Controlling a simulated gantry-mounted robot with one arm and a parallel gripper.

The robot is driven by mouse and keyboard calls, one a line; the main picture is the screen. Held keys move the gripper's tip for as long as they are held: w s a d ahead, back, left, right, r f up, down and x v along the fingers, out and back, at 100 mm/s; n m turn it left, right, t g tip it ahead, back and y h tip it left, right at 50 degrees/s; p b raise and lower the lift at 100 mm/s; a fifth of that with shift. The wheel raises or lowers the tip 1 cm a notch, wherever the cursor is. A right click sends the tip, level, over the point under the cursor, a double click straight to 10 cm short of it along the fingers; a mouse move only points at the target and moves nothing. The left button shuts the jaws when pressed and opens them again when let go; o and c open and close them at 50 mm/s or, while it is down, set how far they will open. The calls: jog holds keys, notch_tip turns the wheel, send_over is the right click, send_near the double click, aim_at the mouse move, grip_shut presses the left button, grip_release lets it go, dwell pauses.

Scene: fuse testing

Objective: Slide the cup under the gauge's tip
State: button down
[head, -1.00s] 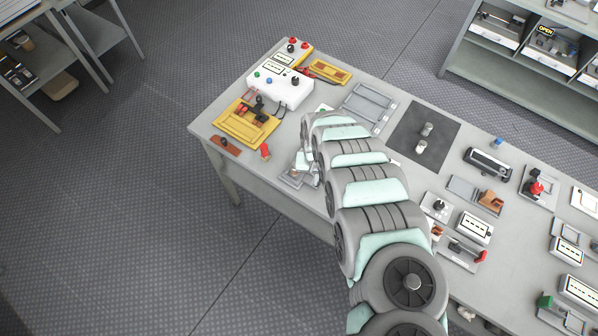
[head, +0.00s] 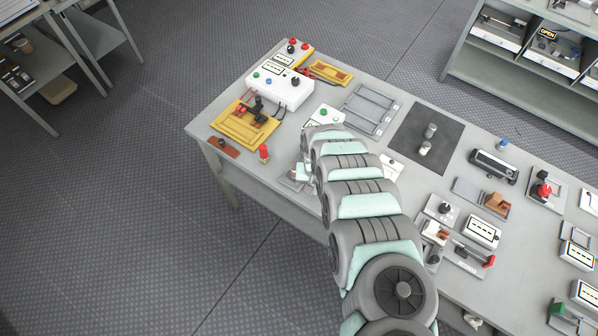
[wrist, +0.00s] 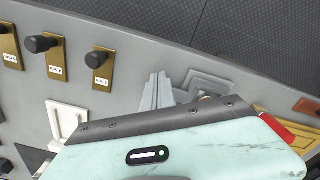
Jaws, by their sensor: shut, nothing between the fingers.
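My gripper (head: 303,172) is low over the near-left edge of the bench, mostly hidden behind my arm in the head view. In the wrist view its pale grey fingers (wrist: 157,92) are together with nothing seen between them. A grey plate fixture (head: 290,181) lies just left of the gripper; it also shows in the wrist view (wrist: 206,82), right of the fingers. A small brownish round part (wrist: 207,98) shows on it, partly hidden by my gripper body. I cannot tell whether this is the cup. No gauge tip can be made out clearly.
A red-capped part (head: 263,152) and a yellow fixture (head: 247,124) stand to the left. A white box (head: 279,86) is behind. Two small cylinders stand on a dark mat (head: 405,128). In the wrist view, brass plates with black knobs (wrist: 98,60) line the upper left.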

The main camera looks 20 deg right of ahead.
dwell(0.5)
notch_tip(320, 180, up, 8)
jog(key=p, duration=0.6)
dwell(0.5)
